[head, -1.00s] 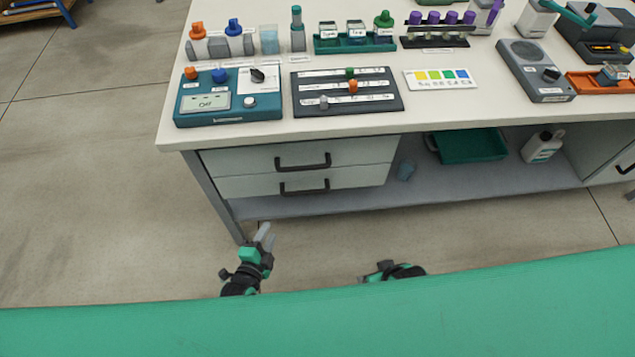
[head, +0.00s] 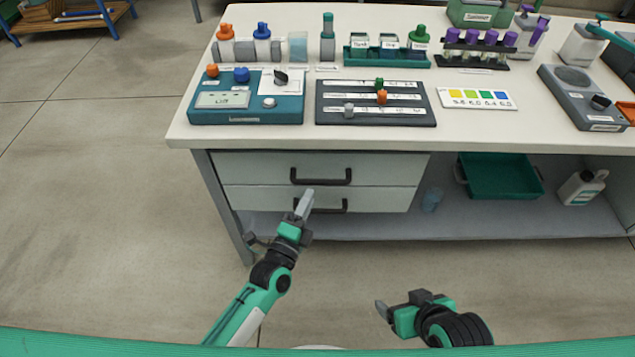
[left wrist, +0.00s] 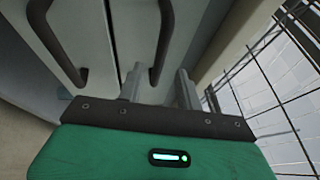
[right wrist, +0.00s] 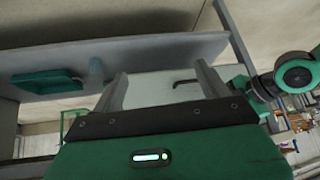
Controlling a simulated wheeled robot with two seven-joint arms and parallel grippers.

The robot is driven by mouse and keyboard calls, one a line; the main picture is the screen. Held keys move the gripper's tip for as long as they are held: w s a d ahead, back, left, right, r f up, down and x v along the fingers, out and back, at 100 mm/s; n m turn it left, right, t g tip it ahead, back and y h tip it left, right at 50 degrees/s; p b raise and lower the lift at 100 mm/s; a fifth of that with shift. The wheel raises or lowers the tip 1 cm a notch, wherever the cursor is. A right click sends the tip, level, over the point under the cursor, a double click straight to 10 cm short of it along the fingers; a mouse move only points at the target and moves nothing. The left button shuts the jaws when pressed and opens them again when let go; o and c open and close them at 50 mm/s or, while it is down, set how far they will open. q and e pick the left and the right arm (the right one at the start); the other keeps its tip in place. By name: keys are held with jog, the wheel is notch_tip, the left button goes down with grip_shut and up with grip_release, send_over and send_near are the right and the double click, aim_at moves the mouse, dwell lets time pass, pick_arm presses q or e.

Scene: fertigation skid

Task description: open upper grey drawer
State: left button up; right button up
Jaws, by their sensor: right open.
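The upper grey drawer (head: 240,166) is shut under the bench top, with a dark bar handle (head: 321,178). In the left wrist view its handle (left wrist: 163,40) runs toward the space between my left fingers; I cannot tell if they touch it. My left gripper (head: 305,204) is partly open and empty, in front of the drawers. It hides part of the lower drawer's handle (head: 333,207). The lower drawer (head: 250,198) is also shut. My right gripper (head: 384,309) is open and empty, low in front of the bench; its fingers stand wide apart in the right wrist view (right wrist: 160,85).
The bench top (head: 300,137) carries a teal control box (head: 245,112), a dark slider panel (head: 375,117) and bottles. A green tray (head: 500,177), a blue cup (head: 431,200) and a white bottle (head: 581,188) stand on the lower shelf.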

aim_at(317, 180)
pick_arm(q)
jog(key=x, duration=0.6)
jog(key=shift+w+d+b, duration=0.1)
jog(key=shift+w+b, duration=0.25)
pick_arm(e)
jog(key=shift+w+a+f+t+y, duration=0.2)
jog(key=shift+w+a+t+y, duration=0.3)
jog(key=shift+a, duration=0.35)
pick_arm(q)
grip_shut()
